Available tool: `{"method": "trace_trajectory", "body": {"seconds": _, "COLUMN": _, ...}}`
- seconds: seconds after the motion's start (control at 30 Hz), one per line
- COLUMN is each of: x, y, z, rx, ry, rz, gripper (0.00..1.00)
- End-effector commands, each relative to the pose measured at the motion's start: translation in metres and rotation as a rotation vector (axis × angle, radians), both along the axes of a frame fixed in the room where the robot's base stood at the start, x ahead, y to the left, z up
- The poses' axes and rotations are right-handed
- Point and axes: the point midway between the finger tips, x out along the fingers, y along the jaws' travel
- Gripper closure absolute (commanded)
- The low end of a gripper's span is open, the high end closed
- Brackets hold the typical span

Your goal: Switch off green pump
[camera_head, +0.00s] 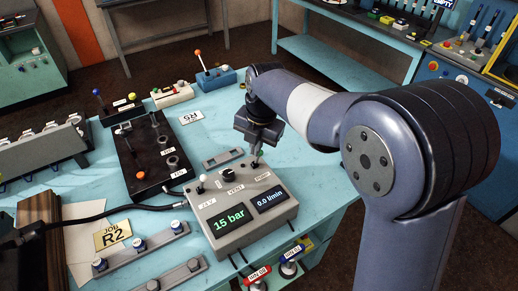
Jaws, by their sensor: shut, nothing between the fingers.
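A grey control box (250,208) stands on the table, with a green "15 bar" display (229,218) and a "0.0 l/min" display (271,200). My gripper (257,156) points down over the box's back right corner. Its fingertips are shut, at or just above a small switch there; I cannot tell whether they touch. The fingers partly hide the switch, and its position is unclear. No plainly green pump body is visible.
A black valve block (147,160) with a hose stands left of the box. Small lever units (216,77) stand behind it. A "JOB R2" card (112,234) and fitting rails (140,246) lie at front left.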

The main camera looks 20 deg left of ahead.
Motion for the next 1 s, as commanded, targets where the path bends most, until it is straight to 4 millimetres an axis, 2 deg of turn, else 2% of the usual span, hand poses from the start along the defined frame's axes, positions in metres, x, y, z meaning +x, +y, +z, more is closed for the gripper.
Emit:
{"method": "trace_trajectory", "body": {"seconds": 0.2, "x": 0.013, "y": -0.019, "z": 0.043, "rx": 0.003, "ry": -0.004, "rz": -0.004, "gripper": 1.0}}
{"method": "trace_trajectory", "body": {"seconds": 0.4, "x": 0.018, "y": -0.029, "z": 0.067, "rx": 0.001, "ry": -0.002, "rz": -0.002, "gripper": 1.0}}
{"method": "trace_trajectory", "body": {"seconds": 0.6, "x": 0.019, "y": -0.031, "z": 0.074, "rx": 0.0, "ry": -0.001, "rz": -0.002, "gripper": 1.0}}
{"method": "trace_trajectory", "body": {"seconds": 1.0, "x": 0.018, "y": -0.031, "z": 0.074, "rx": 0.0, "ry": 0.0, "rz": -0.001, "gripper": 1.0}}
